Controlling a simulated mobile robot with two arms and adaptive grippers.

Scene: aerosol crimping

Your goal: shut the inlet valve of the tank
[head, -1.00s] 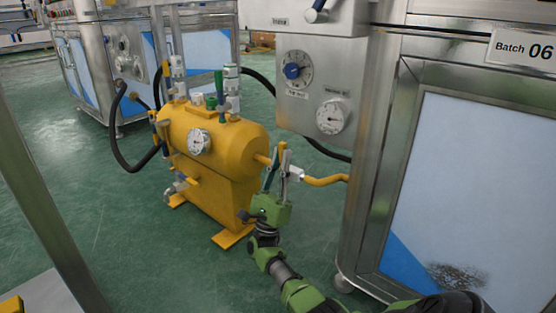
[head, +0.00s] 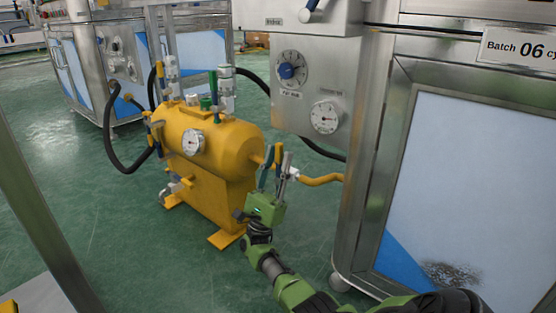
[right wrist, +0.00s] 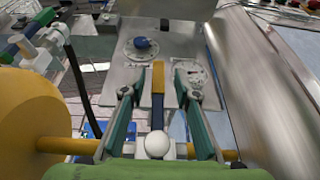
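The yellow tank (head: 215,150) stands on the floor in the head view, with a round gauge (head: 193,142) on its side. At its right end a yellow pipe (head: 322,180) runs to the steel cabinet. The inlet valve on this pipe has an upright yellow-orange lever (right wrist: 158,88), with a white ball-shaped part (right wrist: 157,144) below it in the right wrist view. My right gripper (head: 275,170) is at this valve. In the right wrist view its fingers (right wrist: 158,100) are open, one on each side of the lever, with gaps visible. My left gripper is not in view.
The steel cabinet (head: 385,150) stands close to the right of my right gripper, with a blue knob (head: 289,71) and a gauge (head: 325,117). Black hoses (head: 125,160) hang around the tank. Green floor (head: 110,220) is clear in front.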

